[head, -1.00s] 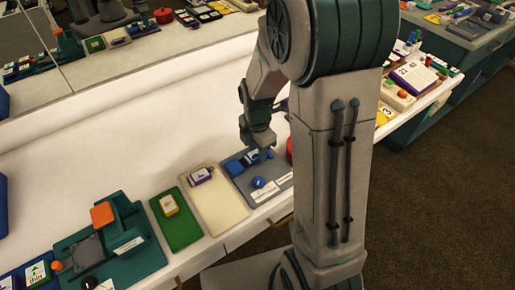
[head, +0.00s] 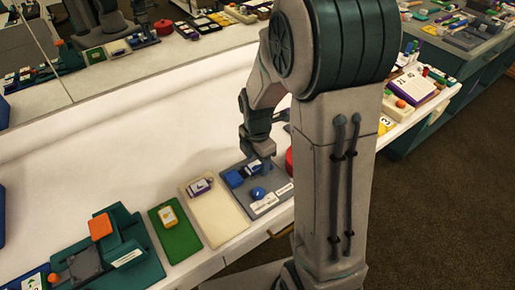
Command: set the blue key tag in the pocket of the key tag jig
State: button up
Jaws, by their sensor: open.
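A slate-grey board (head: 238,196) lies on the white counter, with white labels along its front edge. I take it to be the key tag jig, but its pocket cannot be made out. A blue rounded piece (head: 258,193) sits near its middle, and a blue block (head: 234,179) sits toward its far left. I cannot tell which blue piece is the key tag. My gripper (head: 265,166) points down over the far right part of this board, behind the rounded piece. It is open; no object shows held in it. The spot under the fingers is partly hidden.
Left of the board are a cream board (head: 222,218) with a purple-edged piece, a green board (head: 182,243) with a yellow tag, and a teal fixture (head: 145,272) with an orange block. A red object (head: 289,160) is partly behind my arm. The counter behind is clear.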

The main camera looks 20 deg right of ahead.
notch_tip(320, 180, up, 14)
jog(key=p, duration=0.1)
jog(key=shift+f, duration=0.25)
jog(key=s+r+m+t+p, duration=0.2)
jog(key=s+r+m, duration=0.3)
jog(key=s+m, duration=0.8)
jog(key=m+p, duration=0.1)
jog(key=m, duration=0.7)
jog(key=shift+s+r+m+t, duration=0.15)
jog(key=shift+s+m+t, duration=0.25)
